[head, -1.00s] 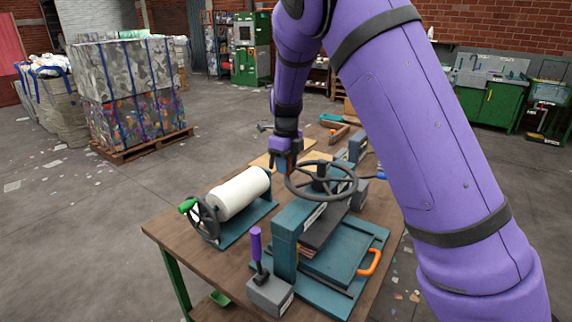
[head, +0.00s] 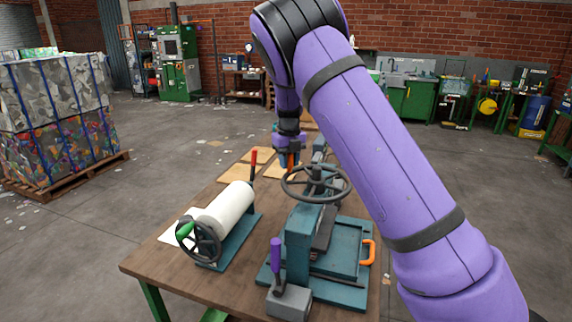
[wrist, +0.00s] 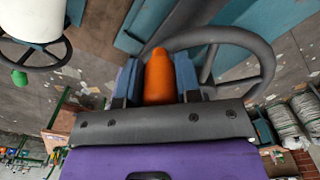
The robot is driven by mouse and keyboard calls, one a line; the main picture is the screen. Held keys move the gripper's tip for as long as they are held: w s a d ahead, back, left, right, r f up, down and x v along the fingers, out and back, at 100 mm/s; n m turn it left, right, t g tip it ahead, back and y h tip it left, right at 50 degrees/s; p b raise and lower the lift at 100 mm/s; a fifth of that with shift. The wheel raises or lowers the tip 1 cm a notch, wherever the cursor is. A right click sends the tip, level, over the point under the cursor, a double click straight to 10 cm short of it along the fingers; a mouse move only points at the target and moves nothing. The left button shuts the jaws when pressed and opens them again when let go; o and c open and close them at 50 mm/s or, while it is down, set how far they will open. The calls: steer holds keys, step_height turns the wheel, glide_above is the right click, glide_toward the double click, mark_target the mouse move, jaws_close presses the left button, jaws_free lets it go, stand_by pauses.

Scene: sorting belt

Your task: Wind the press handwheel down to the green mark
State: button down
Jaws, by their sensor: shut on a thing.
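The press (head: 298,245) is a teal frame on the table, with a grey spoked handwheel (head: 338,197) on top. The wheel's orange handle knob (wrist: 158,78) stands between my gripper's fingers in the wrist view. My gripper (head: 289,160) is shut on this knob at the far left of the wheel rim. The wheel rim also shows right of the fingers in the wrist view (wrist: 262,60). A dark press plate (head: 322,237) sits beneath the press head, partly hidden. I cannot make out the green mark in either view.
A white roller (head: 228,208) with a green-handled wheel stands to the left on the wooden table (head: 165,262). A purple-handled lever (head: 276,255) stands before the press, and an orange loop handle (head: 369,252) is at its right. Boards (head: 238,173) lie behind.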

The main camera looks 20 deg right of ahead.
steer(key=shift+w+d+r+m, duration=0.1)
steer(key=shift+w+d+m, duration=0.3)
steer(key=shift+d+m, duration=0.35)
steer(key=c, duration=0.8)
jaws_free()
step_height(320, 180, up, 11)
